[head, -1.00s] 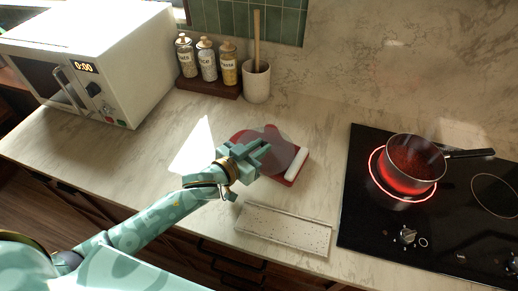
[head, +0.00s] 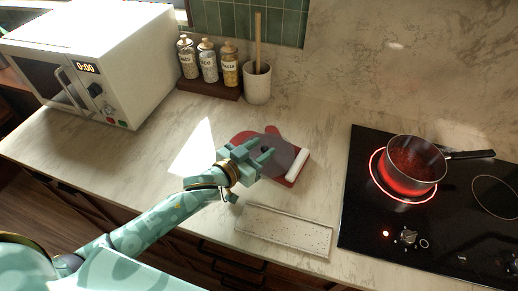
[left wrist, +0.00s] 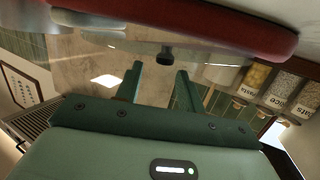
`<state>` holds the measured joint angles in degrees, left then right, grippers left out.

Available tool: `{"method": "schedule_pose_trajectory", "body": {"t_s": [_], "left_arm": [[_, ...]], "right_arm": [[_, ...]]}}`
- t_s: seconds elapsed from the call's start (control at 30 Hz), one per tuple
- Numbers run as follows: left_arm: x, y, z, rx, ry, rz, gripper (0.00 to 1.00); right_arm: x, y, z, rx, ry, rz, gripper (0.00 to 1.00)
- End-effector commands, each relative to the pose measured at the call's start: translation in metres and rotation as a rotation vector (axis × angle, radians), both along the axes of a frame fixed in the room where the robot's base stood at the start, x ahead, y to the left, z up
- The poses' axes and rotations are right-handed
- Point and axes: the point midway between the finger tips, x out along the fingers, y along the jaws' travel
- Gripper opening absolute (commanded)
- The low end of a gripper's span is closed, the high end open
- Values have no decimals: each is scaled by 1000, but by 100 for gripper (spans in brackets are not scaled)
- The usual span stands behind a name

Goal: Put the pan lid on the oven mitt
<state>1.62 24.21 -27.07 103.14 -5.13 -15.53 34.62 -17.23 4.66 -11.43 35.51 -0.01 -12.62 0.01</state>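The red oven mitt (head: 273,131) with a white cuff lies flat on the counter in the middle of the head view. It also shows as a red band in the left wrist view (left wrist: 190,18). The clear, greyish pan lid (head: 279,156) rests on the mitt, covering much of it. The lid also shows in the left wrist view (left wrist: 110,36), with its dark knob ahead of the fingers. My left gripper (head: 261,156) is open and empty at the near-left side of the lid, its fingertips close to the knob but apart from it. My right gripper is out of view.
A speckled tray (head: 285,230) lies at the counter's front edge. To the right, a pan (head: 416,160) of red sauce sits on the glowing burner of the black hob (head: 365,225). A microwave (head: 125,55), jars (head: 208,62) and a utensil crock (head: 257,85) stand behind.

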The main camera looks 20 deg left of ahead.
Motion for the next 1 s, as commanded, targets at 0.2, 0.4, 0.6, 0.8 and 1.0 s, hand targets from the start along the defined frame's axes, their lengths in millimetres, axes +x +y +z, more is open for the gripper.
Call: {"method": "schedule_pose_trajectory", "body": {"t_s": [0.2,0.4,0.6,0.8,1.0], "left_arm": [[-5,-1,1,7,24,-4,39],[-46,17,11,5,24,-1,39],[-86,35,23,4,18,0,39],[-108,45,28,3,14,1,39],[-111,46,30,3,12,0,39]], "right_arm": [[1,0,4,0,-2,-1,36],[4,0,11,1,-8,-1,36],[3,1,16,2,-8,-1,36],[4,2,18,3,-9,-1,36],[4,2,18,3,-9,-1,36]]}}
